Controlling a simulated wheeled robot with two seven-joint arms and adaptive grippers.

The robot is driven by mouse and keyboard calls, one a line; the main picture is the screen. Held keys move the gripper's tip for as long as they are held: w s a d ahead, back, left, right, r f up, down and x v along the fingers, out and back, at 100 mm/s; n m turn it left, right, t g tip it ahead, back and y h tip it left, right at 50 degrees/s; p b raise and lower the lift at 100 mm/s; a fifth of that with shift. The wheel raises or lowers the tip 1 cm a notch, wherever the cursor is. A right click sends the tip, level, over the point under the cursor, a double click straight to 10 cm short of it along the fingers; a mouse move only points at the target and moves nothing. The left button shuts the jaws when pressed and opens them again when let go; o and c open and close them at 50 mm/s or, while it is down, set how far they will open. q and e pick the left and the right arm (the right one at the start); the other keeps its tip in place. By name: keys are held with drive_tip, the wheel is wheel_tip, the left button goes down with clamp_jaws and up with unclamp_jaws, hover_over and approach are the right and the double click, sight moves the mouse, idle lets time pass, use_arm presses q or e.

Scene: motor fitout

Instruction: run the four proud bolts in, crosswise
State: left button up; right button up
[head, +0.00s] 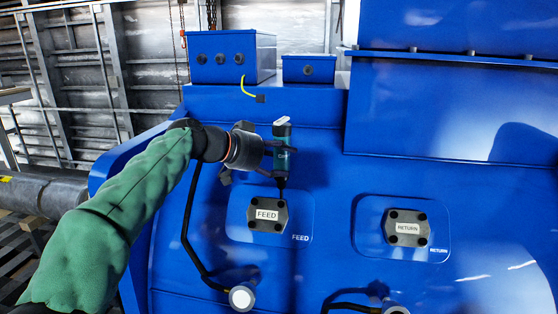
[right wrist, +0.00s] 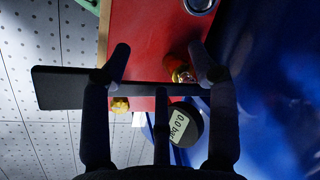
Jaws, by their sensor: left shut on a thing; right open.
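Dark bolt heads show at the FEED plate's corners, and how proud each stands is too small to tell. The RETURN plate (head: 408,228) to the right also has dark bolts at its corners. My right gripper (right wrist: 160,62) is open in the right wrist view and out of the head view.
Two capped hose ends (head: 242,297) sit below the plates on the blue housing. Blue boxes (head: 228,58) stand above. In the right wrist view, a red surface (right wrist: 145,45), a gauge reading 0.0 bar (right wrist: 183,126), brass fittings and a dark bar (right wrist: 70,88) lie beyond the fingers.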

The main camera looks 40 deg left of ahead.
use_arm(q)
drive_tip(key=shift+f+b, duration=0.75)
drive_tip(key=shift+b, duration=0.25)
idle(1.0)
drive_tip(key=shift+r, duration=0.1)
drive_tip(key=shift+r+p, duration=1.35)
drive_tip(key=shift+r, duration=0.85)
